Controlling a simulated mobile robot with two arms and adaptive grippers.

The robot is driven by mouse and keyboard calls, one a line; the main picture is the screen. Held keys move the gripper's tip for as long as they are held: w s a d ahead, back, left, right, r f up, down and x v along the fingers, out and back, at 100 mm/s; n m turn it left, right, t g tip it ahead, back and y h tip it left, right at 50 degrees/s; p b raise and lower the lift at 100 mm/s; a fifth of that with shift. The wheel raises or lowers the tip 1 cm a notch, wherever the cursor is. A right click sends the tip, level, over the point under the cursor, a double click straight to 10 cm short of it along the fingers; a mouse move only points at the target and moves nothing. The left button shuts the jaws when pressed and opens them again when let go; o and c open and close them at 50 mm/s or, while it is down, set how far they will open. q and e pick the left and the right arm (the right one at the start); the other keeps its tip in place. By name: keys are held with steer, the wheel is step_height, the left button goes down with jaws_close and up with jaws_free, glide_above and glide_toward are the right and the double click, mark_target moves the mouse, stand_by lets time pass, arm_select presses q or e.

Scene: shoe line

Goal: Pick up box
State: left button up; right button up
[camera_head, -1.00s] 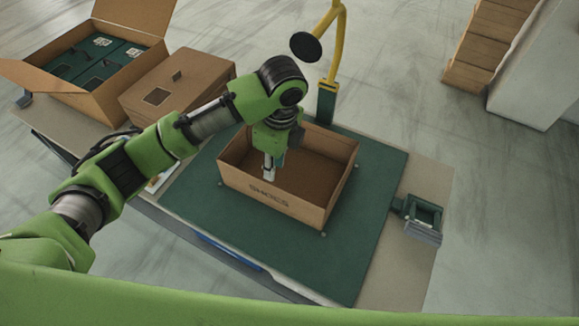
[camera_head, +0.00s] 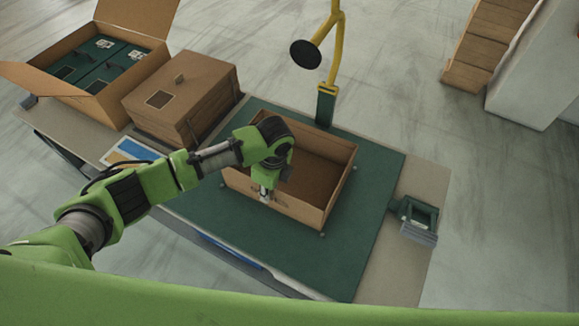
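An open brown cardboard box (camera_head: 318,172) with dark printing on its front wall stands on the green mat (camera_head: 265,232) in the middle of the table. It looks empty inside, though my arm covers its left part. My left arm comes in from the left, and its gripper (camera_head: 265,194) points down at the box's front wall, left of the middle. The fingers are small and partly hidden, so I cannot tell whether they are apart or touch the wall. My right gripper is not in view.
A closed brown box (camera_head: 190,88) and an open carton (camera_head: 125,100) with green boxes stand at the left. A yellow stand with a black disc (camera_head: 305,53) rises behind the mat. A green square fixture (camera_head: 418,215) sits at the right. The mat's front is clear.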

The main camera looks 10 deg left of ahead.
arm_select(q)
steer(key=shift+f, duration=0.35)
jaws_close()
steer(key=shift+r, duration=0.1)
